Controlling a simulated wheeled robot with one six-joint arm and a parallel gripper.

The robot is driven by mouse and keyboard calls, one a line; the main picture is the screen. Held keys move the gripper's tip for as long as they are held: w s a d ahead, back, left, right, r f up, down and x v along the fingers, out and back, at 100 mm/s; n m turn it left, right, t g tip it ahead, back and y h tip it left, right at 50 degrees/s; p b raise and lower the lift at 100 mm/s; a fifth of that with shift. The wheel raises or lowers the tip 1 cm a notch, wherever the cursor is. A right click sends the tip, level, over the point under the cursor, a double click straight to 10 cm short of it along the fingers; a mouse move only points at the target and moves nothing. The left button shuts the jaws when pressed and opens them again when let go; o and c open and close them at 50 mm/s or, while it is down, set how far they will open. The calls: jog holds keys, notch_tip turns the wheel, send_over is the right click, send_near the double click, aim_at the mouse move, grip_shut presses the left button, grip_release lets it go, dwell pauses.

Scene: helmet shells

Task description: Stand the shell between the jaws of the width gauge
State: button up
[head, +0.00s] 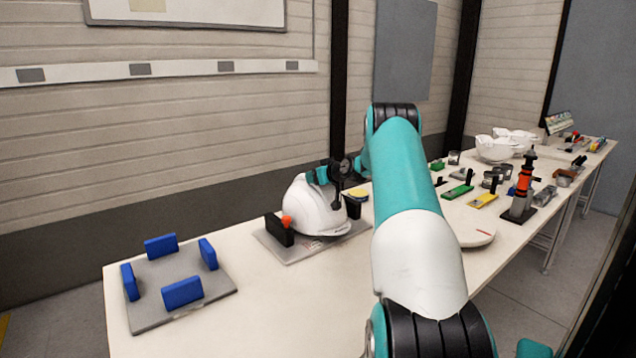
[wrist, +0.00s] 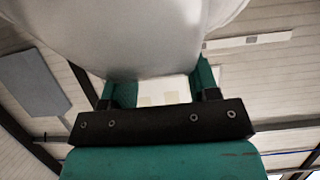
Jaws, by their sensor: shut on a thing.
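The white helmet shell (head: 314,207) is on or just above a grey base plate (head: 291,254), with a dark jaw block (head: 279,231) bearing an orange knob at its left and another dark jaw (head: 353,206) at its right. I take this plate and its jaws as the width gauge. My gripper (head: 334,176) is at the shell's upper right side, shut on it. In the wrist view the shell (wrist: 140,35) fills the top, with the teal fingers at its edge. Whether the shell's rim touches the plate cannot be told.
A grey plate (head: 185,285) with several blue blocks lies at the left end of the white table (head: 270,315). Further right stand an orange-and-black tool (head: 522,186), green and yellow pieces, and white shells (head: 495,148). The table front between the two plates is clear.

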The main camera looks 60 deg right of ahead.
jog(key=shift+f, duration=1.1)
jog(key=o, duration=1.5)
jog(key=shift+f, duration=0.15)
jog(key=shift+c, duration=0.2)
